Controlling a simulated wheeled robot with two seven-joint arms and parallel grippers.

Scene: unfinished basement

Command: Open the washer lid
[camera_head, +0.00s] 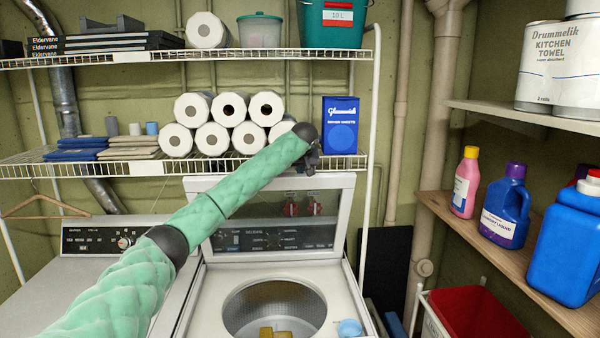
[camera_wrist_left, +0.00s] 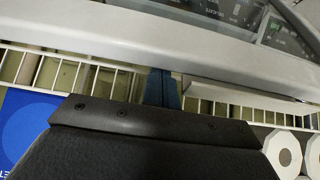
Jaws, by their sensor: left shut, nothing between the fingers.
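The washer (camera_head: 210,310) stands in the middle of the head view with its round drum (camera_head: 250,310) exposed. Its lid (camera_head: 335,182), a pale frame around a clear window, stands raised and roughly upright at the back, and the control panel shows through the window. My left arm reaches across from the lower left. My left gripper (camera_head: 308,165) is at the lid's top edge, shut and empty. In the left wrist view the closed fingers (camera_wrist_left: 162,88) lie at the lid's pale rim (camera_wrist_left: 150,40); whether they touch it I cannot tell. My right gripper is out of view.
A wire shelf (camera_head: 120,168) with paper rolls (camera_head: 248,138) and a blue box (camera_head: 340,125) is close behind the lid. A second machine (camera_head: 85,255) stands left. A wooden shelf (camera_head: 500,255) with detergent bottles is at the right, above a red bin (camera_head: 470,315).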

